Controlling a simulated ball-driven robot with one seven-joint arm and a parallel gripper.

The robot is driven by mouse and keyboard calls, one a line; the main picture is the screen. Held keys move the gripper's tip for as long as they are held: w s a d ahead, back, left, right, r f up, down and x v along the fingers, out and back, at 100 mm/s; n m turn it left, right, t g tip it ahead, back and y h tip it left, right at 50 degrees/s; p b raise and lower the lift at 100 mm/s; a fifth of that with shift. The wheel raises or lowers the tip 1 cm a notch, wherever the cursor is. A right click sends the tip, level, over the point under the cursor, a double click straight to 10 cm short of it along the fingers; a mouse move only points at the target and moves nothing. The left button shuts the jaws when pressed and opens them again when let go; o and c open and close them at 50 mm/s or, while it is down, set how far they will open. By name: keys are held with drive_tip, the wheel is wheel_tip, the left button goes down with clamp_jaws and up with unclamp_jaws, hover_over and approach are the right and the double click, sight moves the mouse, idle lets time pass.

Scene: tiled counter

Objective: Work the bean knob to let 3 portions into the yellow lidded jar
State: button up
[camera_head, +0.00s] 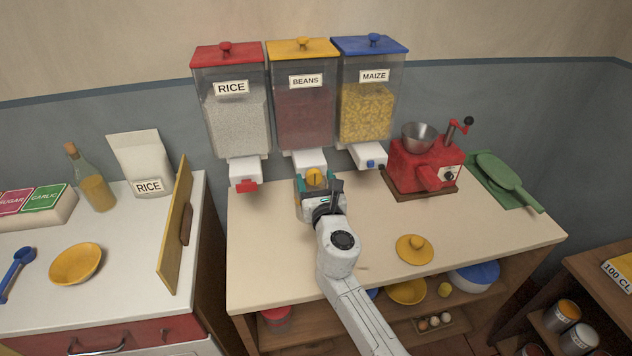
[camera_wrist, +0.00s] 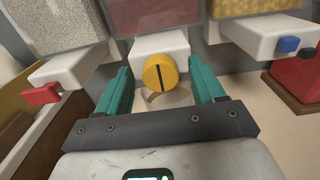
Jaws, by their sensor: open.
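The bean knob (camera_head: 314,176) is a round yellow dial on the white outlet under the BEANS dispenser (camera_head: 303,115). In the wrist view the knob (camera_wrist: 160,73) has a dark slot that stands nearly upright. My gripper (camera_head: 317,184) is open, its teal fingers either side of the knob with a gap at each side in the wrist view (camera_wrist: 163,78). Below the knob a pale round rim (camera_wrist: 169,98) shows partly; it may be the jar's mouth, mostly hidden by my gripper. A yellow knobbed lid (camera_head: 415,249) lies apart on the counter.
The RICE dispenser (camera_head: 233,105) with a red knob (camera_head: 246,186) stands left, the MAIZE dispenser (camera_head: 370,95) with a blue knob (camera_head: 371,164) right. A red grinder (camera_head: 425,168) stands further right. The counter front (camera_head: 275,275) is clear. A wooden board (camera_head: 178,225) stands left.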

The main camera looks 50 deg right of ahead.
drive_tip(key=shift+c, duration=0.4)
drive_tip(key=c, duration=0.9)
drive_tip(key=shift+c, duration=0.2)
